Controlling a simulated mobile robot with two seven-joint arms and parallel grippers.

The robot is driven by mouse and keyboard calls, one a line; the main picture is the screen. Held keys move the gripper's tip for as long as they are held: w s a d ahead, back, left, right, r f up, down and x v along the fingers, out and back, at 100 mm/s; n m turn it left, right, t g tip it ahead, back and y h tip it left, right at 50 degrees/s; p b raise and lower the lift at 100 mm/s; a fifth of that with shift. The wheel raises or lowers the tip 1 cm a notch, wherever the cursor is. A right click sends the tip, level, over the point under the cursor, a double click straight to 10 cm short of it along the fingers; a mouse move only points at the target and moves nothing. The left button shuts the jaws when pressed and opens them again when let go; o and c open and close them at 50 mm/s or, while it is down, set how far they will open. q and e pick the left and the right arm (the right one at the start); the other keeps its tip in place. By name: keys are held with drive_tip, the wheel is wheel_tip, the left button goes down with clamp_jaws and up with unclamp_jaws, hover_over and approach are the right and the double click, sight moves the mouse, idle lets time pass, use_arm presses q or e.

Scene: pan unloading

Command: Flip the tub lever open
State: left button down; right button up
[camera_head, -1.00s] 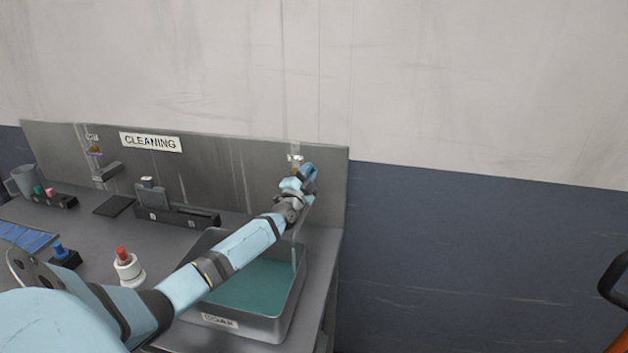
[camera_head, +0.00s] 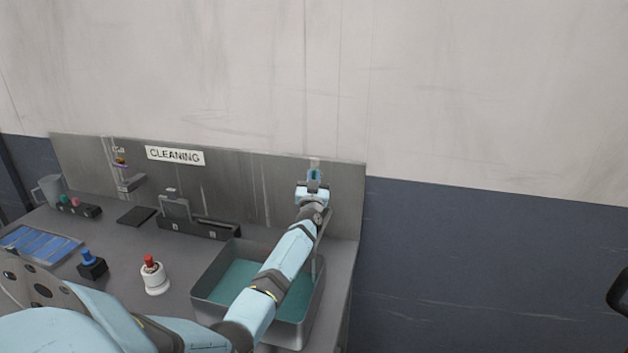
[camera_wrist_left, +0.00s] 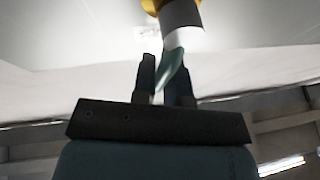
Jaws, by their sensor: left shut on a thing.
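The tub (camera_head: 208,299) is a grey metal basin with teal liquid in it, at the right end of the grey counter. My left arm reaches across it to the backsplash. My left gripper (camera_head: 315,176) is at a small fitting on the backsplash above the tub, and it hides most of that fitting. In the left wrist view, a tapered grey-green piece, seemingly the lever (camera_wrist_left: 171,68), lies between the fingers of my left gripper (camera_wrist_left: 164,82). It joins a grey cylinder with a yellow part at the top. The fingers are shut on it.
A white post with a red top (camera_head: 154,276) stands left of the tub. A black holder (camera_head: 205,229) lies along the backsplash, with a grey mug (camera_head: 53,188) far left. A thin pipe stands by the tub's right side. The wall right of the counter is bare.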

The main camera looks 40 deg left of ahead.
use_arm(q)
drive_tip(key=shift+s+a+n+g+y, duration=0.15)
drive_tip(key=shift+a+n+g+y, duration=0.15)
drive_tip(key=shift+n+g, duration=0.5)
drive_tip(key=shift+n, duration=0.3)
drive_tip(key=c, duration=1.2)
unclamp_jaws()
drive_tip(key=shift+o, duration=0.2)
drive_tip(key=shift+p, duration=0.35)
